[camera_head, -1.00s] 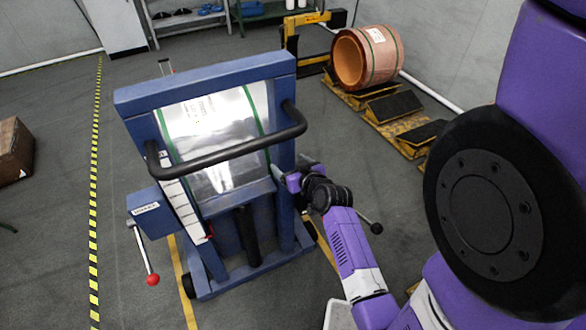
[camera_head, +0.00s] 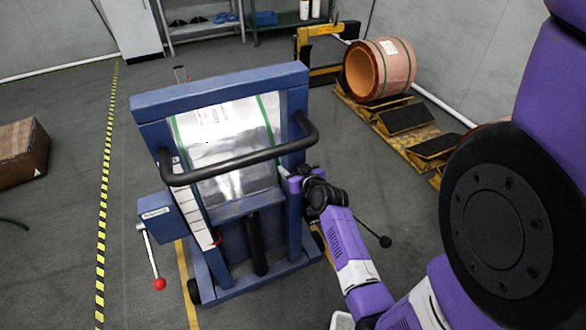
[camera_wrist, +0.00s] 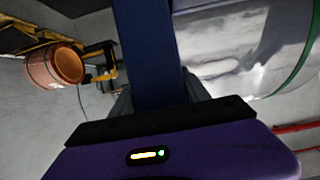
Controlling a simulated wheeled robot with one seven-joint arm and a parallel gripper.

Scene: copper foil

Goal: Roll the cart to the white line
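The cart (camera_head: 218,98) is a blue upright frame on a low base with small wheels, carrying a shiny foil-like roll (camera_head: 225,135) with green bands. A black curved handle (camera_head: 240,165) runs across its front. My gripper (camera_head: 293,186) is at the cart's right post, below the handle's right end. In the wrist view a blue post (camera_wrist: 150,50) stands between my grey fingers (camera_wrist: 158,98), close to both. Whether they press on it I cannot tell. No white line on the floor can be made out clearly.
A red-tipped lever (camera_head: 158,284) sticks out at the cart's left. Yellow-black tape (camera_head: 103,210) runs along the floor at left, with a brown box (camera_head: 22,153) beyond. A copper coil (camera_head: 395,65) rests on yellow-black stands at back right. The floor between cart and tape is clear.

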